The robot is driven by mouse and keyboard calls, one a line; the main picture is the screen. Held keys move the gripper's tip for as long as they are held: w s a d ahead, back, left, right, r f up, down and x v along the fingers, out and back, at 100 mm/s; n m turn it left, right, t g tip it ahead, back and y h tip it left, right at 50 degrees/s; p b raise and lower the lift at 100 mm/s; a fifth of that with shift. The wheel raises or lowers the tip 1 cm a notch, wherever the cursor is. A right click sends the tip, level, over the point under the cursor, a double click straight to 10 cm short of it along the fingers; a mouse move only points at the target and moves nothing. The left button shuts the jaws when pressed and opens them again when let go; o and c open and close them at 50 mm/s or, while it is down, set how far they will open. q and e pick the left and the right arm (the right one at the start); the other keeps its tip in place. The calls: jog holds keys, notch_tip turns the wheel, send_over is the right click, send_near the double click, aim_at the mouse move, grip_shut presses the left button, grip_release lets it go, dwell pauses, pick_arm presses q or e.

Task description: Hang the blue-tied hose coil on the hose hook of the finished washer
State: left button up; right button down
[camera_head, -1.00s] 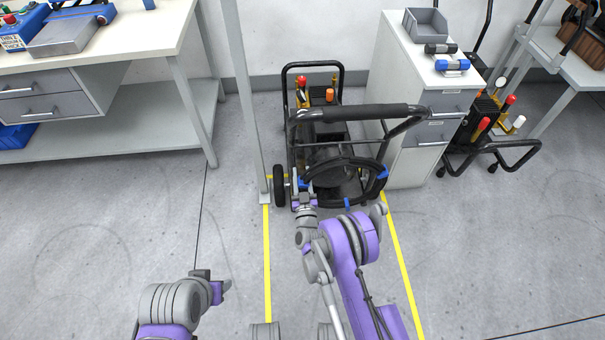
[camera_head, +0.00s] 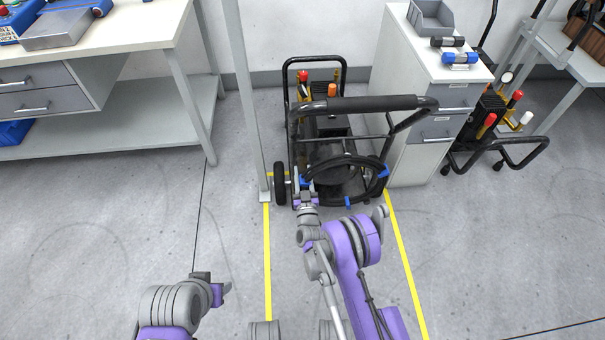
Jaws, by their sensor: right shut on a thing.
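The hose coil (camera_head: 372,189) is a black ring with several blue ties. It is in front of the pressure washer (camera_head: 334,104), on the near side of its black handle frame, inside the yellow-marked bay. My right gripper (camera_head: 304,194) is shut on the left side of the coil, near a blue tie. I cannot tell whether the coil touches the washer frame. The hose hook cannot be made out behind the coil and frame. My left gripper (camera_head: 215,284) is low at left, away from the washer and seemingly empty; its jaw gap is unclear.
A grey post (camera_head: 247,100) stands close left of the washer. A drawer cabinet (camera_head: 409,130) stands close on the right. A workbench (camera_head: 150,36) is at far left, and another washer (camera_head: 487,125) is beyond the cabinet. The floor in front is open.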

grip_release()
dwell(0.6)
pick_arm(q)
jog(key=shift+s+f, duration=0.1)
pick_arm(e)
jog(key=shift+f, duration=0.1)
